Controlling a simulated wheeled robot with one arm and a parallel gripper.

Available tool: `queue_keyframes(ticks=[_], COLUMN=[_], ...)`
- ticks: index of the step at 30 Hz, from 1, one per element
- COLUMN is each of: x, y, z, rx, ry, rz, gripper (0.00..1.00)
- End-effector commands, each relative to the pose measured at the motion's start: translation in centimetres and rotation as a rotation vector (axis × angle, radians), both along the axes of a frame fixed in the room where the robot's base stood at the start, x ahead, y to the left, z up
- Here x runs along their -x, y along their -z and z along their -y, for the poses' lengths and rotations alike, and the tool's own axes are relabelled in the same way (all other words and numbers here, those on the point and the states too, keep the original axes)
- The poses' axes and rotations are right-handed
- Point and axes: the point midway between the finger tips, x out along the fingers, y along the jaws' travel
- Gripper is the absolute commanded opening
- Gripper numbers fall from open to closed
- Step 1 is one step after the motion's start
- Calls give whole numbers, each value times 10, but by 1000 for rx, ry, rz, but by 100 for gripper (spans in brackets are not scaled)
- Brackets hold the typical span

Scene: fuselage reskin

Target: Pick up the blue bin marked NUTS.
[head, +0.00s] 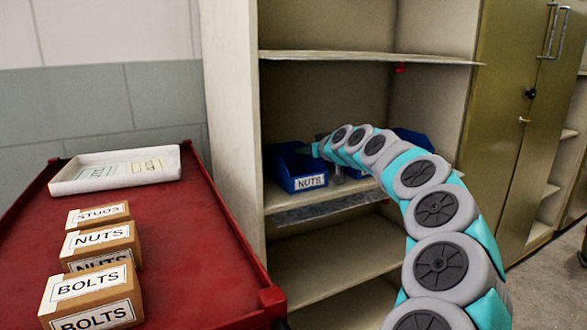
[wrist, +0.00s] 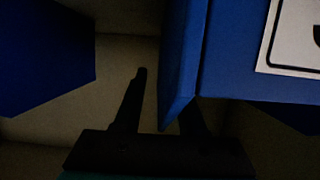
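The blue bin marked NUTS (head: 290,165) sits on the middle shelf of the open cabinet, its white label facing out. My arm reaches into the cabinet and ends beside the bin's right side; the fingers cannot be made out clearly in the head view. In the wrist view, my gripper (wrist: 163,95) is open, its dark fingers spread on either side of the edge of a blue bin wall (wrist: 178,65). A gap shows between the left finger and the wall. The right finger is partly hidden behind the bin. Part of a white label shows at the upper right.
Another blue bin (head: 412,141) is partly hidden behind my arm on the same shelf. A blue bin (wrist: 45,60) also fills the wrist view's left. A red cart (head: 190,235) at left holds a white tray (head: 110,172) and cardboard boxes marked STUDS, NUTS (head: 100,240) and BOLTS.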

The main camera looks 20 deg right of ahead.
Motion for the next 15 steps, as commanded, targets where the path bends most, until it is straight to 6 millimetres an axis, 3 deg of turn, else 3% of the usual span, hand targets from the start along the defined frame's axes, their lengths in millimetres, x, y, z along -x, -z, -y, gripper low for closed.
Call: queue_keyframes(ticks=[6,15], x=[0,0], y=[0,0], z=[0,0], rx=[0,0], ry=[1,1], rz=[1,1], gripper=[40,7])
